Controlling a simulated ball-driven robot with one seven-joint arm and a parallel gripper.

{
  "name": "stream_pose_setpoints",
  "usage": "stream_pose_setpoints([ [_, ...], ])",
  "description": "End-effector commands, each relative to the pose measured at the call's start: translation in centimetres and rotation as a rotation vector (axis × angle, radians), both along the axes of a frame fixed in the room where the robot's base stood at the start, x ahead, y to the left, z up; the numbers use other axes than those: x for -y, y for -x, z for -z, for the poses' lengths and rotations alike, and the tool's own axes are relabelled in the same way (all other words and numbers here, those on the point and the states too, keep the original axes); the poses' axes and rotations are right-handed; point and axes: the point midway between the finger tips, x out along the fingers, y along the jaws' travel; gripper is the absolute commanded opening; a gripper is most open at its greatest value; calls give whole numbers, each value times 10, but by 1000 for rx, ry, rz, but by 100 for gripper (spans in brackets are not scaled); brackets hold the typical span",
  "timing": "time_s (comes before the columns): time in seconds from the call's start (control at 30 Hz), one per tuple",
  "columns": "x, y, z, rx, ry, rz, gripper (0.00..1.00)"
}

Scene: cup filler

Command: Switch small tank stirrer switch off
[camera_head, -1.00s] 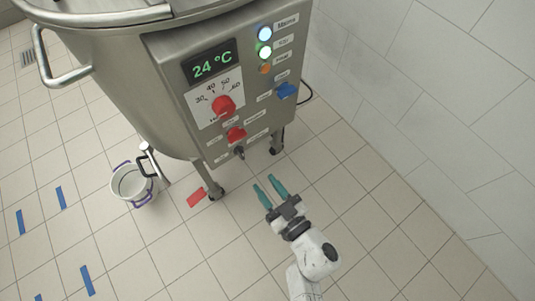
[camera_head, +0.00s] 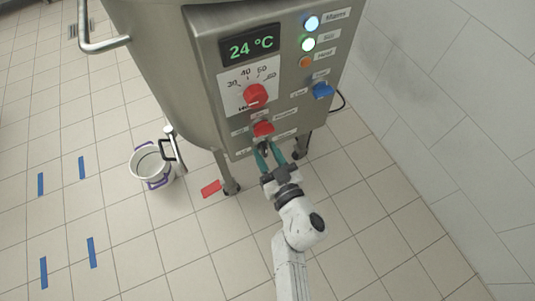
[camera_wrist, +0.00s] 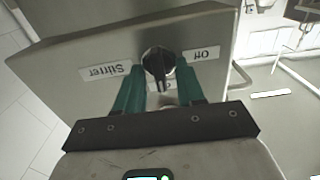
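The steel tank (camera_head: 160,75) stands on legs with a control panel (camera_head: 215,75) on its front. The stirrer switch (camera_wrist: 157,62), a small black knob, sits low on the panel, with labels reading "Stirrer" (camera_wrist: 104,72) and "Off" (camera_wrist: 201,53) upside down in the wrist view. The knob's pointer lies roughly up and down in that view, toward neither label. My gripper (camera_head: 267,153) is at the panel's lower edge. In the wrist view its green fingers (camera_wrist: 160,88) are apart, one on each side of the knob, with a gap showing; contact is not visible.
A red knob (camera_head: 263,129) sits just above my fingers, with another red dial (camera_head: 255,95) higher. A blue switch (camera_head: 322,90) is to the right. A white bucket (camera_head: 150,165) stands on the floor at left. The tiled wall (camera_head: 440,110) is at right.

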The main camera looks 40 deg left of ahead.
Motion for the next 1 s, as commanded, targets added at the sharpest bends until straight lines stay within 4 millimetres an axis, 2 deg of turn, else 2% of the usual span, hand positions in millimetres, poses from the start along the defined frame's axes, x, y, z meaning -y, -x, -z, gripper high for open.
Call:
stream_pose_setpoints([
  [0.17, 0, 0, 0, 0, 0, 0, 37],
  [0.57, 0, 0, 0, 0, 0, 0, 0],
  [1.0, 1, 0, 0, 25, 10, 1, 0],
])
